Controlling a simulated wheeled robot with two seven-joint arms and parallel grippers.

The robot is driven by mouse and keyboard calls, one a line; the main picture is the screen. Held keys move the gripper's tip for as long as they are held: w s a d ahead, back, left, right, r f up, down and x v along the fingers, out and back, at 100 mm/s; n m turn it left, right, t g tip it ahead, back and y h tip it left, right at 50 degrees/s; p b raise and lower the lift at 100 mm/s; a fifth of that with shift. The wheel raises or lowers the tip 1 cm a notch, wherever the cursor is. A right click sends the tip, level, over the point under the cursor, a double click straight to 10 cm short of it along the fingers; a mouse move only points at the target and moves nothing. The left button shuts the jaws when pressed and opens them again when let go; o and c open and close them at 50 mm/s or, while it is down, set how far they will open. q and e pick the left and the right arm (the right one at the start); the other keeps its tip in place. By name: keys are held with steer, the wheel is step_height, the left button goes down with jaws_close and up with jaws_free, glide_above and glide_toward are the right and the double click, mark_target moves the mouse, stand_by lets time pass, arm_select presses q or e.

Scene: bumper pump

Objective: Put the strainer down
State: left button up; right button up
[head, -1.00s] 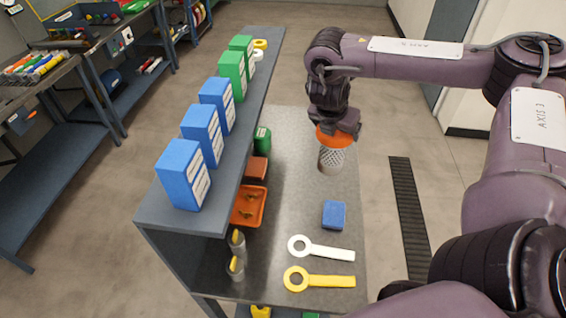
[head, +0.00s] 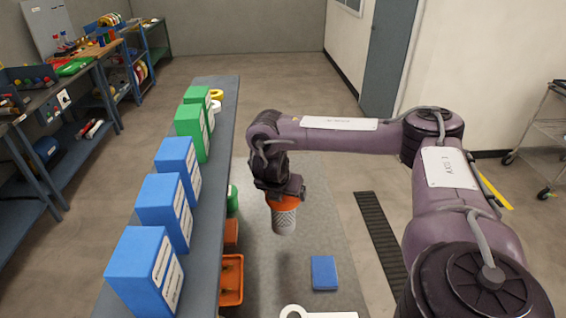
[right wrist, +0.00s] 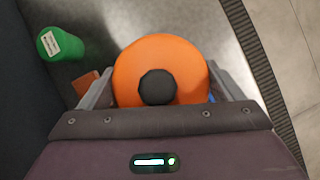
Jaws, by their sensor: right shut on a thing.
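The strainer has an orange top and a grey mesh basket (head: 284,221). My right gripper (head: 281,196) is shut on its orange top and holds it upright over the grey worktop (head: 310,245). In the right wrist view the strainer's round orange top (right wrist: 190,70), with a dark knob in its middle, sits between the two fingers. I cannot tell for certain whether the basket's bottom touches the worktop. My left gripper is not in view.
A blue block (head: 324,272) and part of a white ring-ended tool (head: 318,313) lie nearer on the worktop. Orange bins (head: 231,280) and a green container (right wrist: 60,43) stand left, beneath a shelf (head: 205,235) of blue and green boxes.

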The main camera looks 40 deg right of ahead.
mark_target(278, 204)
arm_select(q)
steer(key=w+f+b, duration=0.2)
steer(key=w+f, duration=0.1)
arm_select(e)
step_height(278, 204, down, 4)
steer(key=shift+s+r, duration=0.1)
steer(key=shift+p, duration=0.6)
steer(key=shift+s+f, duration=0.15)
steer(key=shift+f, duration=0.1)
step_height(278, 204, down, 3)
steer(key=shift+f+p, duration=0.2)
steer(key=shift+p, duration=0.1)
steer(key=shift+f, duration=0.5)
steer(key=o, duration=0.9)
steer(key=shift+o, duration=0.2)
steer(key=shift+r, duration=0.2)
steer(key=shift+a+r, duration=0.25)
steer(key=p+v, duration=0.1)
steer(key=v, duration=0.4)
steer(key=shift+r, duration=0.45)
steer(key=p+v, duration=0.4)
steer(key=shift+s+a+r+p, duration=0.2)
steer(key=shift+a+r+p, duration=0.15)
steer(key=shift+r+p, duration=0.15)
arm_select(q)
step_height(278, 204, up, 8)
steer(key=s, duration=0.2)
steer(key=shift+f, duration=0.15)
arm_select(e)
steer(key=shift+s+a, duration=0.15)
